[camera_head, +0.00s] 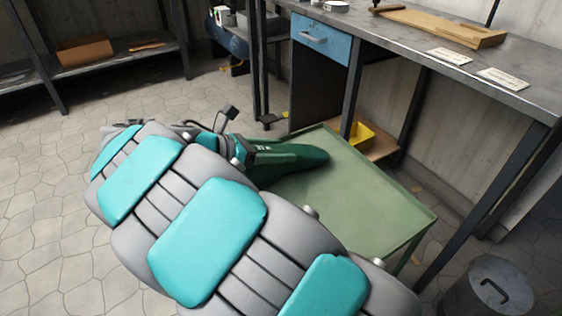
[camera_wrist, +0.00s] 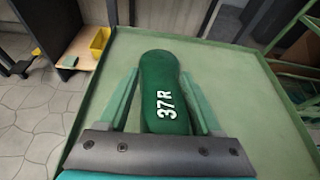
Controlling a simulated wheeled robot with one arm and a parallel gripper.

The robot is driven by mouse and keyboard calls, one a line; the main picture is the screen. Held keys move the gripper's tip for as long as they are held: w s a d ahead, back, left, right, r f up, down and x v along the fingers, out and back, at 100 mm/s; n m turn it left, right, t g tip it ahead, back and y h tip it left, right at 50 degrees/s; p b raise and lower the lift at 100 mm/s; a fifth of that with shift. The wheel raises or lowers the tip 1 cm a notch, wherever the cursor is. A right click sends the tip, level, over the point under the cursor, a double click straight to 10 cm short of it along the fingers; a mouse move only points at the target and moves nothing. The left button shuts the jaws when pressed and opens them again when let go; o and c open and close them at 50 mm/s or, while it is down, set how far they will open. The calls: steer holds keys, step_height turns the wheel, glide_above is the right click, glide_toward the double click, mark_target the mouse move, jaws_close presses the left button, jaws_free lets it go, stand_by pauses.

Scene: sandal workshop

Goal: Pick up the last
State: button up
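The last is a dark green foot form marked "37R" in white. In the wrist view, the last (camera_wrist: 163,75) lies lengthwise between the two fingers of my gripper (camera_wrist: 161,76), over the light green table top. Gaps show beside the last nearer the palm. At the fingertips the fingers look close against its sides, and I cannot tell whether they touch. In the head view, the last (camera_head: 300,160) points right from my gripper (camera_head: 262,158), low over or on the table's left part. My arm hides part of the gripper and the table.
The green low table (camera_head: 365,190) has a raised rim and is otherwise bare on its right. A workbench (camera_head: 450,70) with a blue drawer (camera_head: 320,38) stands behind it. A yellow bin (camera_head: 360,134) sits beneath the bench. A metal bucket (camera_head: 485,290) stands at the lower right.

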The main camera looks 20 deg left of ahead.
steer(key=c, duration=0.8)
steer(key=shift+r, duration=0.1)
